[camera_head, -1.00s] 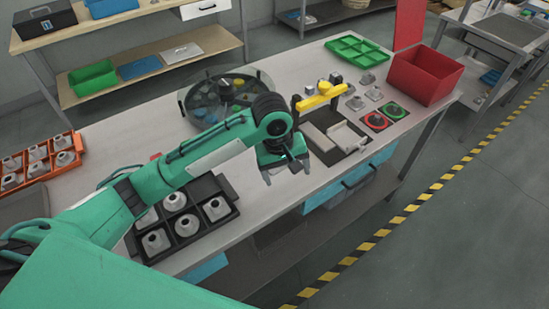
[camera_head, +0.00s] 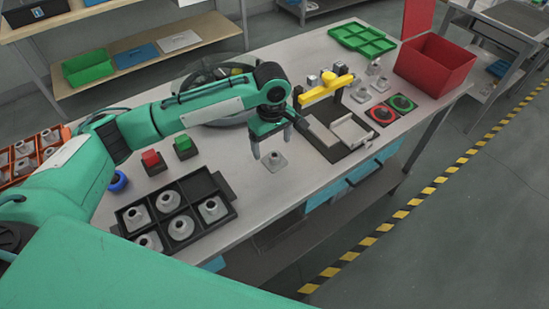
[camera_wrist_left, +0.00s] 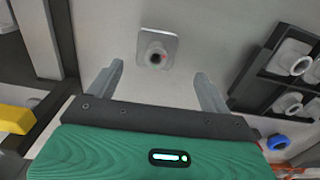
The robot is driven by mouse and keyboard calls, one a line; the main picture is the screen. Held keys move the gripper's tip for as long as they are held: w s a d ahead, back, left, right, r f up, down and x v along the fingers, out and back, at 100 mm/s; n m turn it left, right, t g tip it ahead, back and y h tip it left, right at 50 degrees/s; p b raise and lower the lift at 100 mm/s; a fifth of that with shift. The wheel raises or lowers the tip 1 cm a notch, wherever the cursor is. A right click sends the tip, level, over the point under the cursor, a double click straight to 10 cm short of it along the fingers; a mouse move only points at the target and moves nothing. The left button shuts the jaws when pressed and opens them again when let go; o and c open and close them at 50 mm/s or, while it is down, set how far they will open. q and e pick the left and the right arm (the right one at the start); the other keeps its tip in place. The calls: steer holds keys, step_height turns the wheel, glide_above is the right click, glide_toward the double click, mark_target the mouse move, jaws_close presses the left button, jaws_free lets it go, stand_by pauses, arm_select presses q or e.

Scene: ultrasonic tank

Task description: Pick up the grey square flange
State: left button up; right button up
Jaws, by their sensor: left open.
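The grey square flange (camera_head: 274,161) lies on the bench top below and just in front of my left gripper (camera_head: 271,147). In the left wrist view the flange (camera_wrist_left: 157,48) lies flat with its round hub up, ahead of the gap between the two fingers. My left gripper (camera_wrist_left: 158,85) is open and empty there, with the flange beyond the fingertips, apart from them. Similar grey flanges with hubs sit in a black compartment tray (camera_head: 229,184) to the left. My right gripper is not seen.
A yellow-topped fixture (camera_head: 325,90) with a light block stands right of the gripper. Red (camera_head: 151,160) and green (camera_head: 184,146) blocks are behind the black tray. A red bin (camera_head: 435,66) and green tray (camera_head: 362,40) stand farther right. The bench around the flange is clear.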

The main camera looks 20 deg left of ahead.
mark_target(275, 153)
arm_select(q)
steer(key=shift+f, duration=0.55)
steer(key=f, duration=0.1)
steer(key=f+p, duration=0.1)
steer(key=f, duration=0.2)
steer(key=shift+w+d+f+p, duration=0.2)
steer(key=shift+d+f+p, duration=0.05)
steer(key=shift+d+p, duration=0.05)
steer(key=shift+f, duration=0.2)
steer(key=c, duration=1.1)
steer(key=shift+c, duration=0.2)
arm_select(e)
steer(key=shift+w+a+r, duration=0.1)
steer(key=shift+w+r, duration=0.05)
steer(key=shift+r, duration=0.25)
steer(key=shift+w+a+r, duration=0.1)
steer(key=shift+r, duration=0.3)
arm_select(q)
steer(key=shift+r, duration=0.1)
steer(key=shift+r, duration=0.5)
step_height(275, 153, up, 19)
steer(key=b, duration=0.2)
steer(key=shift+b, duration=0.3)
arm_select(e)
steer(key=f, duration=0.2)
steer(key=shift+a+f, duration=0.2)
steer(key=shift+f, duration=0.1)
